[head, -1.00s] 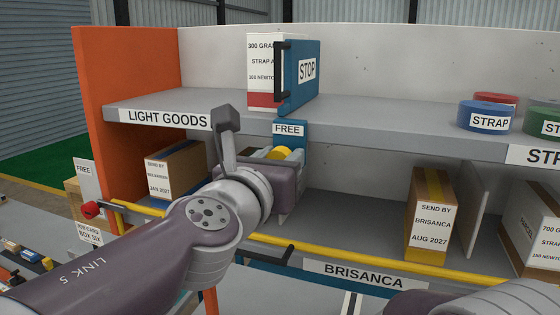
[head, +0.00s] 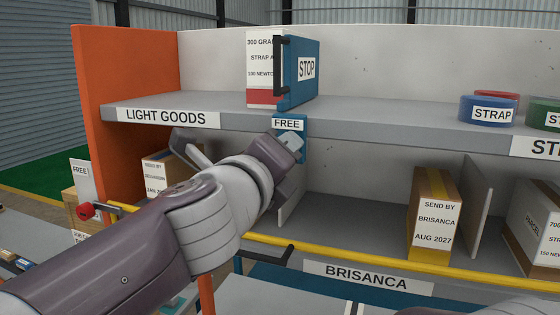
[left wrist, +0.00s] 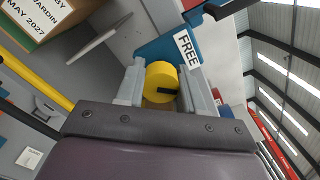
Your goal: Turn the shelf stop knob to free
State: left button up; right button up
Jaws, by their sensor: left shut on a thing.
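The shelf stop knob (left wrist: 158,78) is a yellow cylinder with a dark mark that reaches its right side in the left wrist view. It sits below a blue plate (left wrist: 160,45) with a FREE label (left wrist: 187,50). The gripper hides the knob in the head view. My right gripper is out of view.
A blue STOP panel (head: 303,72) with a black handle stands on the upper shelf (head: 390,122) beside a white box (head: 261,70). A yellow rail (head: 370,256) runs along the lower front. A parcel (head: 432,215) and a grey divider (head: 478,205) stand right of the gripper.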

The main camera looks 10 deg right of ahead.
pick_arm(q)
jog(key=n, duration=0.1)
jog(key=n+b, duration=0.1)
jog(key=n, duration=0.1)
jog(key=shift+d+f+n, duration=0.1)
jog(key=shift+f+n, duration=0.2)
jog(key=shift+r+n+b, duration=0.1)
jog(key=shift+n+b, duration=0.65)
jog(key=shift+n, duration=1.25)
jog(key=o, duration=1)
jog(key=shift+o, duration=0.2)
jog(key=shift+s+r, duration=0.1)
jog(key=shift+r, duration=0.05)
